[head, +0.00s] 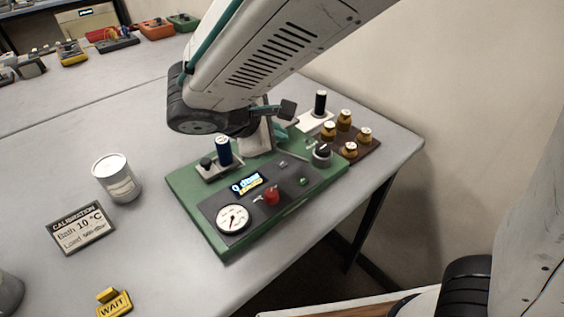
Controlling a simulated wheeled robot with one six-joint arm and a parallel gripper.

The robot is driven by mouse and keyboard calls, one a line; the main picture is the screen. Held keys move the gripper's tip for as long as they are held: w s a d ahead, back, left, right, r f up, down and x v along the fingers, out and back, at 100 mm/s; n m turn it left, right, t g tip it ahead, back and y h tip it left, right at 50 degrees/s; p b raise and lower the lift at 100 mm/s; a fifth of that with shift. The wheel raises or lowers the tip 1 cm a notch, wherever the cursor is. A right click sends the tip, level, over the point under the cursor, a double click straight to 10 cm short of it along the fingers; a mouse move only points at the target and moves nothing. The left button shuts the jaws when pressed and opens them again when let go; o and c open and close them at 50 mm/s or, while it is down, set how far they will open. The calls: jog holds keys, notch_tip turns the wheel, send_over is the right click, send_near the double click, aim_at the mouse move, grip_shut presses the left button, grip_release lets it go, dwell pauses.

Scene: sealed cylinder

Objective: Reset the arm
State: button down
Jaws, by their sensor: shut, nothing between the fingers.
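My arm reaches in from the top right, over the back of a green instrument panel. My gripper (282,112) hangs low above the panel's rear part and is shut and empty. Its fingertips are small and partly hidden behind my wrist. A dark blue cylinder (223,151) stands upright on a small holder at the panel's left rear.
A white can (117,179), a calibration sign (81,228) and a yellow WAIT block (115,303) stand on the grey table's left.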

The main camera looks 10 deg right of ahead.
jog(key=s, duration=0.1)
jog(key=s+d+f+m+g, duration=0.1)
jog(key=s+d+m+g, duration=0.1)
jog(key=shift+s+d+f, duration=0.1)
jog(key=shift+s+f, duration=0.05)
jog(key=shift+s, duration=0.25)
jog(key=s+d+r+m+g+y, duration=0.1)
jog(key=s+d+r+m+y, duration=0.2)
jog(key=s+d+m, duration=0.4)
jog(key=s+d+r+m+g+y, duration=0.1)
jog(key=s+d+r+m+y, duration=0.3)
jog(key=s+d+m, duration=0.4)
jog(key=shift+d+r+g, duration=0.3)
jog(key=shift+d+r, duration=0.05)
jog(key=shift+d, duration=1.95)
